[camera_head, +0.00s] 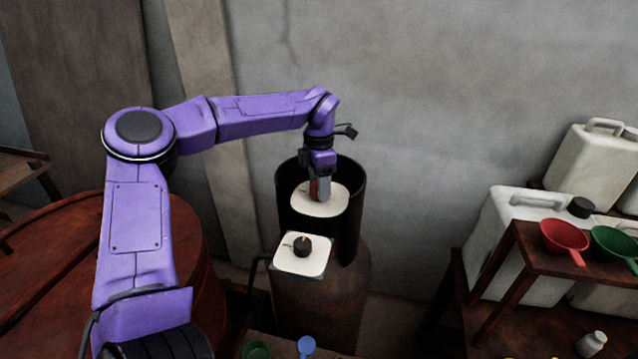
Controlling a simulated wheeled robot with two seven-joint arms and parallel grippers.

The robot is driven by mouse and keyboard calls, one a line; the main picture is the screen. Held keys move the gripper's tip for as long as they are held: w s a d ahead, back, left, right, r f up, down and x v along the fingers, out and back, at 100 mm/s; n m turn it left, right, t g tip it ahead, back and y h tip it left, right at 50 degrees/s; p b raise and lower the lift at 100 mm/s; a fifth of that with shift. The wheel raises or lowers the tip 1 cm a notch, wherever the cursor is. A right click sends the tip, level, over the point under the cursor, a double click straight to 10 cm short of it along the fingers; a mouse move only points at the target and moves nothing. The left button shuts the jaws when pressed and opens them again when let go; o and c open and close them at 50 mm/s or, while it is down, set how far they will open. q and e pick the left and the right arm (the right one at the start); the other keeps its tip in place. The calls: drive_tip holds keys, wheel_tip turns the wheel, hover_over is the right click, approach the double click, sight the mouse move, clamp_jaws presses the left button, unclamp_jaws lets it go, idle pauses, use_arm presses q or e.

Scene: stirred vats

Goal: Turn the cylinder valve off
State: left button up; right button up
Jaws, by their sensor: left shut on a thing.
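A brown gas cylinder (345,305) stands against the wall with a dark, open-fronted collar (350,215) around its top. A white plate (335,205) lies inside the collar. My left gripper (319,196) points down into the collar from above. It is shut on the cylinder valve at the middle of the white plate; the valve is mostly hidden by the fingers, and a bit of red shows beside them. In front, a second white plate (287,262) carries a black knob (303,246) with a small orange mark. My right gripper is not in view.
A large rust-red vat (50,270) stands at left, under my left arm. At right, a brown wooden stand (535,255) carries a red scoop (565,238) and a green scoop (615,245), with white jerrycans (500,225) behind. The wall is close behind the cylinder.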

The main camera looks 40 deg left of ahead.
use_arm(q)
drive_tip(key=shift+d+f, duration=0.1)
drive_tip(key=shift+f, duration=0.15)
drive_tip(key=o, duration=0.8)
drive_tip(key=shift+o, duration=1.2)
drive_tip(key=shift+w, duration=0.2)
drive_tip(key=shift+r, duration=0.1)
drive_tip(key=shift+r, duration=0.35)
drive_tip(key=r+b, duration=0.1)
drive_tip(key=r, duration=0.3)
drive_tip(key=r+b, duration=0.1)
drive_tip(key=r, duration=0.3)
drive_tip(key=shift+w+r, duration=0.2)
drive_tip(key=shift+r, duration=0.15)
drive_tip(key=shift+a+r, duration=0.2)
drive_tip(key=shift+r, duration=0.3)
